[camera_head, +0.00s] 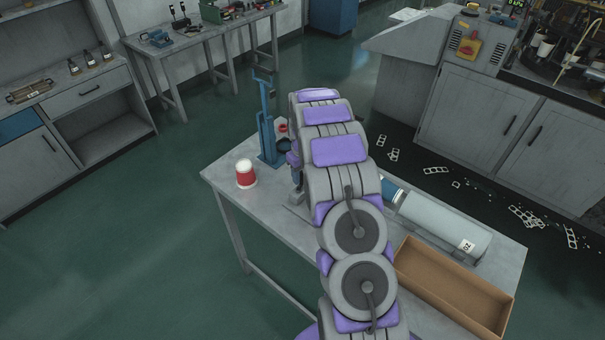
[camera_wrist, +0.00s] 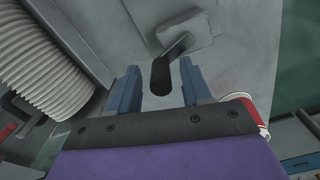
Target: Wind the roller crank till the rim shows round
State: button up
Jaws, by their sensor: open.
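A dark crank handle (camera_wrist: 160,76) shows in the wrist view, joined to a grey crank arm (camera_wrist: 178,47) that runs up to a grey plate. My gripper (camera_wrist: 158,82) is open, with one blue-grey finger on each side of the handle. A gap shows on both sides of it; I cannot tell the depth between them. In the head view my own arm hides the gripper and the crank. A red cup with a white top (camera_head: 246,174) stands on the bench, left of my arm; part of a red and white cup (camera_wrist: 247,106) shows beside my gripper.
A blue stand (camera_head: 268,138) rises at the bench's back left. A grey cylinder (camera_head: 440,226) and an open cardboard box (camera_head: 455,285) lie right of my arm. A white ribbed stack (camera_wrist: 45,62) fills the wrist view's left side. The bench's front left (camera_head: 270,215) is clear.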

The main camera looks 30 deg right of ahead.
jog(key=shift+c, duration=0.4)
grip_shut()
jog(key=m, duration=0.3)
jog(key=s+m, duration=0.1)
jog(key=shift+d+r, duration=0.1)
jog(key=shift+d, duration=0.25)
jog(key=shift+o, duration=0.4)
grip_release()
jog(key=shift+s, duration=0.1)
